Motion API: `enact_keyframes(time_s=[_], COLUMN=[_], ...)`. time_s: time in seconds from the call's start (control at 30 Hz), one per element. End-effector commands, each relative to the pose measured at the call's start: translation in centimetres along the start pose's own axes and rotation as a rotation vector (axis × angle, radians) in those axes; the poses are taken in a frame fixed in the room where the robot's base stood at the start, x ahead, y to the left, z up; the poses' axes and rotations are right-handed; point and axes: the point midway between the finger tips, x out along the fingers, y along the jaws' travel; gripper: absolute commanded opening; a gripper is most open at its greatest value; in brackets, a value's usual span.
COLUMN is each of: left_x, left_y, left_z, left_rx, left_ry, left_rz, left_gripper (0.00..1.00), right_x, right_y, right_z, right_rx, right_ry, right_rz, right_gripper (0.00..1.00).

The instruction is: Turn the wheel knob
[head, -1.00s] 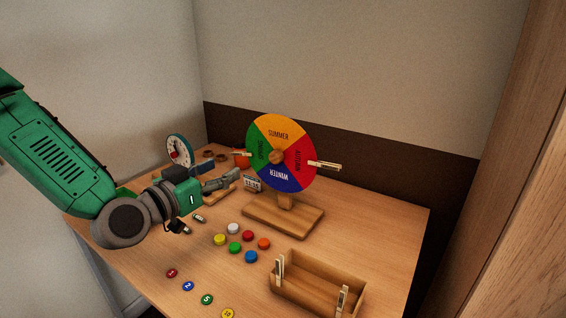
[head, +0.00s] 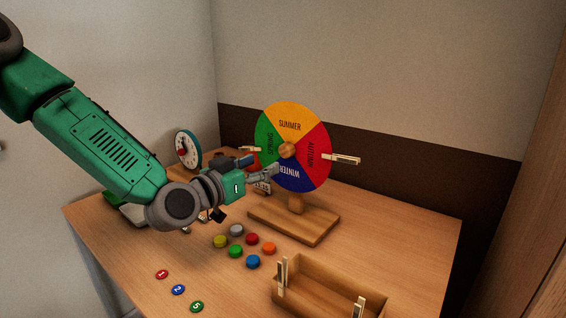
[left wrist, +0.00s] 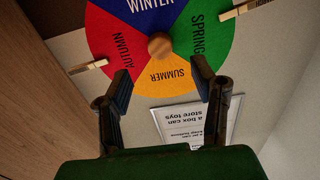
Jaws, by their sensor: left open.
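The season wheel (head: 309,158) stands upright on a wooden base (head: 294,224), with orange, red, blue and green quarters. Its round wooden knob (head: 287,150) is at the centre. SUMMER is at the top and WINTER at the bottom in the head view. My left gripper (head: 276,170) is open in front of the wheel's lower left, just below the knob. In the left wrist view the knob (left wrist: 160,46) lies ahead, beyond the two spread fingers, and nothing is between them. My right gripper is out of view.
Clothes pegs (head: 345,159) are clipped on the wheel's rim. A wooden box (head: 325,293) with pegs on its walls stands at the front right. Several coloured discs (head: 253,262) and numbered counters (head: 178,289) lie on the table. A clock (head: 188,149) stands at the back left.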

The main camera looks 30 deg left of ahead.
Motion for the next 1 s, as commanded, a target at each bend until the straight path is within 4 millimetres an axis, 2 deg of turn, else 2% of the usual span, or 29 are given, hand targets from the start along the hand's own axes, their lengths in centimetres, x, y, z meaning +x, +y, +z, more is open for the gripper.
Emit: enact_keyframes(time_s=[0.03,0.2,0.4,0.57,0.83,0.97,1.0], left_x=[1.2,4.6,7.3,8.2,8.2,8.2,8.2], left_y=[-0.1,0.0,0.0,0.0,0.0,0.0,0.0], left_z=[0.2,0.1,0.1,0.0,-0.1,-0.1,-0.1], left_rx=[0.003,0.001,0.001,-0.001,-0.001,-0.001,-0.001], left_ry=[0.0,0.0,0.0,0.0,0.0,0.0,0.0], left_rz=[-0.001,0.0,0.0,0.0,0.0,0.0,0.0], left_gripper=[0.52,0.52,0.52,0.52,0.52,0.06,0.03], right_x=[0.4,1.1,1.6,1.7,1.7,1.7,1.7], right_y=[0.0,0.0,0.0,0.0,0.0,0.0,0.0], right_z=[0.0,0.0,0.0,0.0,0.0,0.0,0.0], right_rx=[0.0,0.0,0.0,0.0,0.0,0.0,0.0], right_ry=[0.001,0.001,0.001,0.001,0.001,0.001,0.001], right_rz=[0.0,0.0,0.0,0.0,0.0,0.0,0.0], right_gripper=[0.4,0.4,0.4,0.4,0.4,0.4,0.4])
